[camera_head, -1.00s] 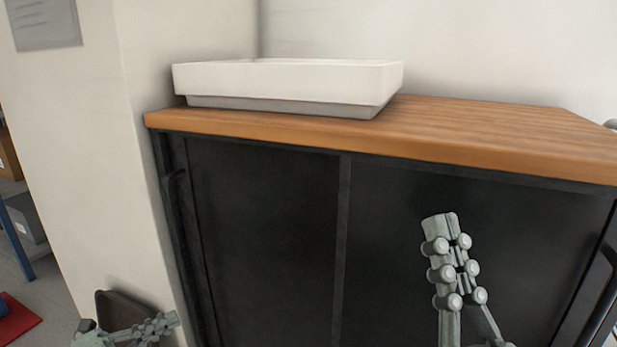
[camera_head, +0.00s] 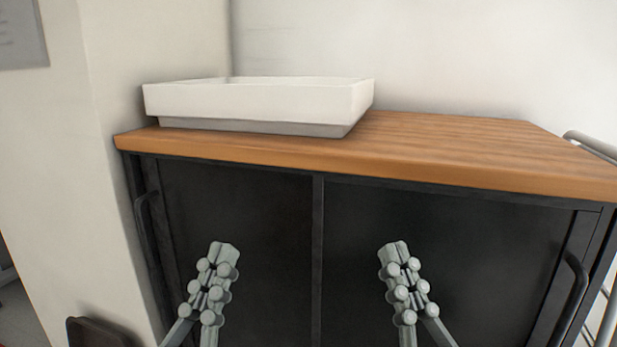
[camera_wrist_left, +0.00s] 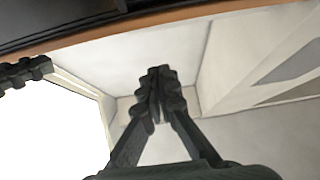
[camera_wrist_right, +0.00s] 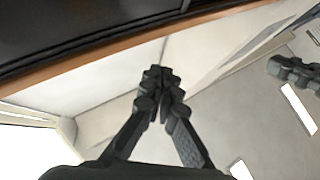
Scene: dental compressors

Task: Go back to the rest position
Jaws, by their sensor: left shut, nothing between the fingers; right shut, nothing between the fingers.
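My left gripper (camera_head: 222,250) is shut and empty in the head view, pointing up in front of the black cabinet's left door. My right gripper (camera_head: 393,250) is shut and empty, pointing up in front of the right door, at about the same height. The left wrist view shows the left gripper's closed fingers (camera_wrist_left: 157,75), with part of the other gripper (camera_wrist_left: 22,72) at the left edge. The right wrist view shows the right gripper's closed fingers (camera_wrist_right: 158,75), with part of the other gripper (camera_wrist_right: 295,72) at the right edge.
A black cabinet (camera_head: 250,215) with a wooden top (camera_head: 450,150) stands ahead. A white tray (camera_head: 260,100) sits on its left part; the right part is bare. A wall corner (camera_head: 90,170) rises at left. A metal rail (camera_head: 592,146) stands at right.

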